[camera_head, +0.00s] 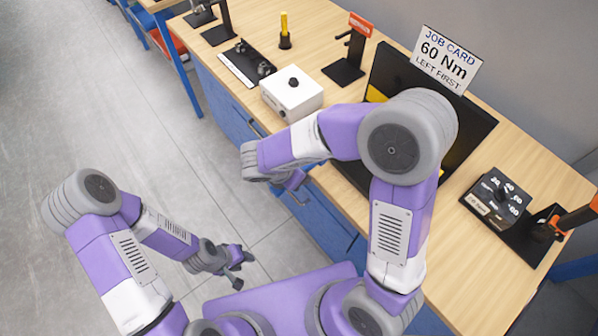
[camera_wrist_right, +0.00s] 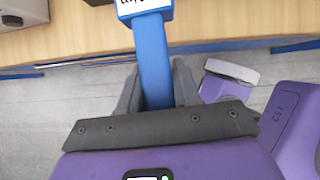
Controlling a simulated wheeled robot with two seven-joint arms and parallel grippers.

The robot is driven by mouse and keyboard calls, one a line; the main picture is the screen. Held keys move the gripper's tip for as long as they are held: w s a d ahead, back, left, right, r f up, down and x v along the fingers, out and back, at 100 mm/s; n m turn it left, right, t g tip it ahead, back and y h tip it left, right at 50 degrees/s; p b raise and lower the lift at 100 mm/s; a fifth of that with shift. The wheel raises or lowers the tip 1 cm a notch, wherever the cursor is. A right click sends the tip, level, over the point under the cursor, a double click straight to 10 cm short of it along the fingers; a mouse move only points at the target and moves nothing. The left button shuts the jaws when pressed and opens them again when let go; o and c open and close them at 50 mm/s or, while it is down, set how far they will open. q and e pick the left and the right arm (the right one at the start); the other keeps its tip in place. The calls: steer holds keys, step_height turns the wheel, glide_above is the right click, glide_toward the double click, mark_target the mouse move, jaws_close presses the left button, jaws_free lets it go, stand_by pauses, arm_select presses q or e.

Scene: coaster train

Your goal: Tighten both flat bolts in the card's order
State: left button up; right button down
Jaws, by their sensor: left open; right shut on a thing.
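The job card (camera_head: 447,60) reads "60 Nm, LEFT FIRST" and stands at the back of the bench. My right gripper (camera_wrist_right: 157,88) is shut on a blue bar-shaped tool (camera_wrist_right: 153,62) with a white label on its wide end; the label is cut off. In the head view this gripper is at the bench's front edge, largely hidden by my wrist. My left gripper (camera_head: 240,268) is open and empty over the floor, away from the bench. A black panel (camera_head: 392,65) with yellow patches lies behind my right arm, which hides much of it. I cannot make out the flat bolts.
A dial box (camera_head: 500,196) with numbers and an orange-handled tool (camera_head: 580,216) are at the right. A white box with a black knob (camera_head: 292,95), a dark tray (camera_head: 245,64), a yellow-topped post (camera_head: 284,32) and a red-topped stand (camera_head: 350,60) occupy the left. The wooden bench is clear at front right.

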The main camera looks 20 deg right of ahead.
steer(key=shift+f+b, duration=0.3)
steer(key=shift+f, duration=0.05)
stand_by(0.4)
steer(key=shift+w+a+m+g+p, duration=0.25)
steer(key=shift+w+m, duration=0.2)
steer(key=shift+w, duration=0.2)
steer(key=shift+w+a+m+g+p, duration=0.15)
steer(key=shift+w+a+m+p, duration=0.1)
steer(key=shift+w+m, duration=0.3)
stand_by(1.0)
steer(key=shift+w+a+m+g+h+p, duration=0.2)
steer(key=shift+w+m+p, duration=0.25)
steer(key=shift+w, duration=0.3)
steer(key=shift+w+a+m+g+p, duration=0.1)
steer(key=shift+w+m+g+p, duration=0.25)
steer(key=shift+w, duration=0.45)
steer(key=shift+w+a+m+g+h+p, duration=0.15)
steer(key=shift+w+m+p, duration=0.3)
steer(key=shift+w, duration=0.3)
stand_by(1.5)
steer(key=shift+s+n, duration=0.35)
steer(key=shift+s, duration=0.15)
steer(key=shift+r, duration=0.15)
